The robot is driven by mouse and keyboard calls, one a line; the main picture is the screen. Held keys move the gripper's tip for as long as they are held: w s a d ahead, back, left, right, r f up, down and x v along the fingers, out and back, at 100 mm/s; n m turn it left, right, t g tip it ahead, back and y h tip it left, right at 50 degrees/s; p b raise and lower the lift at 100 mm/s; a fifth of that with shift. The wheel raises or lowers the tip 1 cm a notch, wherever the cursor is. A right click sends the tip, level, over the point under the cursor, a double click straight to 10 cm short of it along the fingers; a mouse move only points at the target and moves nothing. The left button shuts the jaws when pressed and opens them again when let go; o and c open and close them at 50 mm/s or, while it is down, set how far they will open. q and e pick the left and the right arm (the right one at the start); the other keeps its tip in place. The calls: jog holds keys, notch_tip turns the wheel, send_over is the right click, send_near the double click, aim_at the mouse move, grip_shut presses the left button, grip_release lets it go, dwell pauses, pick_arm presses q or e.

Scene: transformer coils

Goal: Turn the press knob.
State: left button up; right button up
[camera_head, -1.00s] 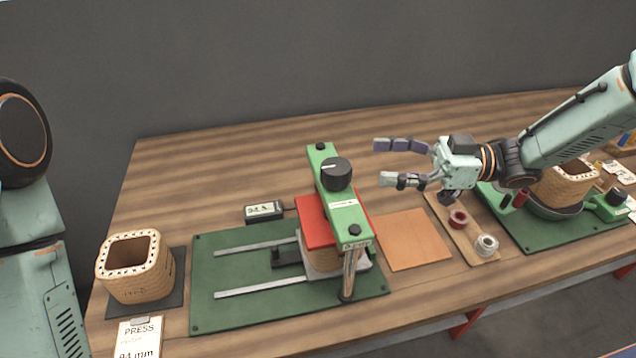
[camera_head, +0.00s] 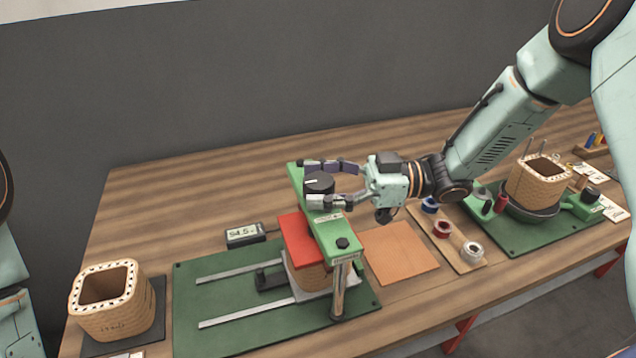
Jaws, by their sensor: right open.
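The press knob (camera_head: 318,183) is a black round knob with a white mark, on top of the green press beam (camera_head: 335,235). My right gripper (camera_head: 318,182) comes in from the right, with one finger on the far side of the knob and one on the near side. Its jaws are open around the knob; I cannot tell whether the fingers touch it. A red plate (camera_head: 296,240) lies under the beam on a tan coil (camera_head: 307,276). A small display (camera_head: 245,233) behind the press reads about 54.5. My left gripper is out of view.
Another coil (camera_head: 117,318) stands on a dark mat at the left. Right of the press lie an orange sheet (camera_head: 400,252) and a wooden strip with several spools (camera_head: 472,251). A second green station with a coil (camera_head: 537,187) stands at the far right.

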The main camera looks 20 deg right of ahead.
jog(key=shift+w+a, duration=0.1)
jog(key=shift+a, duration=0.1)
jog(key=c, duration=1.2)
jog(key=shift+r+m+t+p, duration=0.1)
jog(key=shift+m+t+p, duration=0.5)
jog(key=shift+p, duration=0.1)
jog(key=shift+m+t+h+p, duration=0.35)
jog(key=shift+m+t+h, duration=0.2)
jog(key=shift+t, duration=0.35)
